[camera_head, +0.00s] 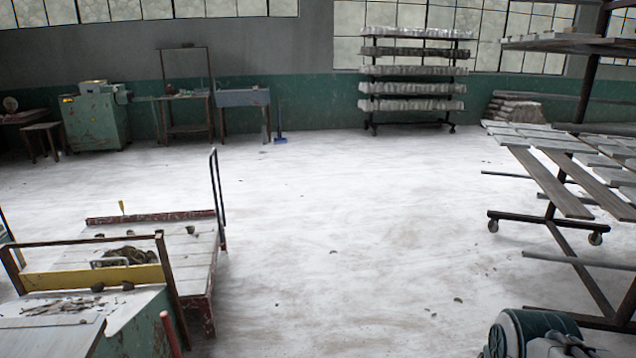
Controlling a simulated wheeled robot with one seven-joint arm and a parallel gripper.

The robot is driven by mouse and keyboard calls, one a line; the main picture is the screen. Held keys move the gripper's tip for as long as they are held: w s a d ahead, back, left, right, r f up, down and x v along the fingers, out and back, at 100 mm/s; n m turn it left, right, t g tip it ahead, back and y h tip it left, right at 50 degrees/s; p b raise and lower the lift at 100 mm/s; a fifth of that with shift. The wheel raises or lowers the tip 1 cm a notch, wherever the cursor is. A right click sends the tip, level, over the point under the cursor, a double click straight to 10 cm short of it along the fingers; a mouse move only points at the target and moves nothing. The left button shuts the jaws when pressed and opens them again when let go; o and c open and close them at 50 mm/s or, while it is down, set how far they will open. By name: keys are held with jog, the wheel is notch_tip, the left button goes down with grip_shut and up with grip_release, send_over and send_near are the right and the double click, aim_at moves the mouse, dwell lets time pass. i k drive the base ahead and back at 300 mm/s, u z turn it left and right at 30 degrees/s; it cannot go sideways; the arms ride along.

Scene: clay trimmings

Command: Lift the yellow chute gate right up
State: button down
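The yellow chute gate (95,278) is a flat plate at the lower left, set across a dark rusty frame (85,241) with two posts and a top bar. The gate sits low in the frame, its lower edge at or near the surface below, with open space between it and the top bar. A pale loop handle (110,263) stands on its upper edge. Brown clay trimmings (62,306) lie on the near side of the gate. A dark heap (130,254) shows behind it, partly hidden by the handle. My gripper is not in view.
A low cart (195,255) with a pale deck, red edges and a dark upright handle stands behind the gate. A red post (170,334) rises in front of the frame. Wheeled racks stand at right and back; a green motor (530,335) sits lower right. The middle floor is clear.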

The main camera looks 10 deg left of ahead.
aim_at(82, 278)
jog(key=u, duration=0.75)
jog(key=i, duration=1)
jog(key=u, duration=1.25)
jog(key=i, duration=0.4)
jog(key=u, duration=0.25)
jog(key=k, duration=0.5)
jog(key=z, duration=1.05)
jog(key=i, duration=1.35)
jog(key=z, duration=0.25)
jog(key=i, duration=1.25)
jog(key=u, duration=1.4)
jog(key=i, duration=0.65)
jog(key=u, duration=0.6)
